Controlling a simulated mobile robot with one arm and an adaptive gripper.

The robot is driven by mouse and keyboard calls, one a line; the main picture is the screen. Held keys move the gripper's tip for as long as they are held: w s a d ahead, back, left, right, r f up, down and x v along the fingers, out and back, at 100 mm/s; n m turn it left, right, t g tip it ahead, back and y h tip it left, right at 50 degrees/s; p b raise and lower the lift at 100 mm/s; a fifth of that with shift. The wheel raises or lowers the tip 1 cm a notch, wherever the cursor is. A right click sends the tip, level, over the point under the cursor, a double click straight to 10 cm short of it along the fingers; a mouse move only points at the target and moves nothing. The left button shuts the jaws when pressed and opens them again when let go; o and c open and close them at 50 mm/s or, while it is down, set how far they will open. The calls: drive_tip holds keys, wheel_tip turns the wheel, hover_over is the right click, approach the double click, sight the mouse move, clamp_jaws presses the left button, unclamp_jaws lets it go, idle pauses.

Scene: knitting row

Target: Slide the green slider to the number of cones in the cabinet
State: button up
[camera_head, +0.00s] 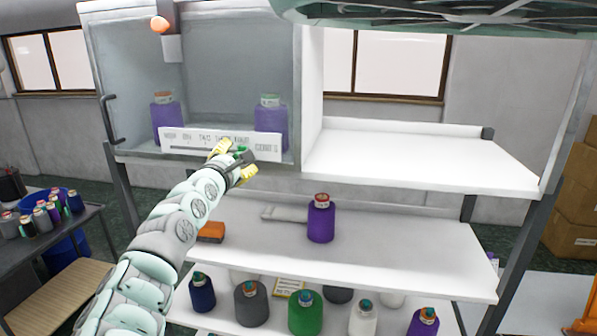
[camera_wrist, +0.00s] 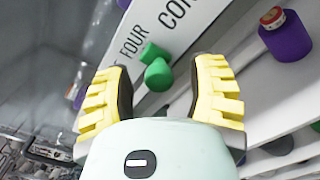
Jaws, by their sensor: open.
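The cabinet (camera_head: 93,62) stands at upper left in the head view. Two purple cones show inside it, one at left (camera_head: 165,120) and one at right (camera_head: 270,122). A white scale panel (camera_head: 180,151) with number words and a slot runs along its lower front. The green slider (camera_wrist: 158,74) sits by the word FOUR in the wrist view, near the panel's right end; in the head view my gripper partly hides it. My gripper (camera_head: 234,160) is open, its yellow fingers (camera_wrist: 163,70) on either side of the slider with gaps visible.
White shelves stand right of the cabinet; the upper shelf (camera_head: 420,155) is bare. A purple cone (camera_head: 320,220) and an orange block (camera_head: 211,231) are on the middle shelf, with several cones below. A side table (camera_head: 50,250) with small cones is at left.

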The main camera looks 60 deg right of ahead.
drive_tip(key=shift+o, duration=0.3)
drive_tip(key=shift+d, duration=0.2)
drive_tip(key=shift+w+a, duration=0.1)
clamp_jaws()
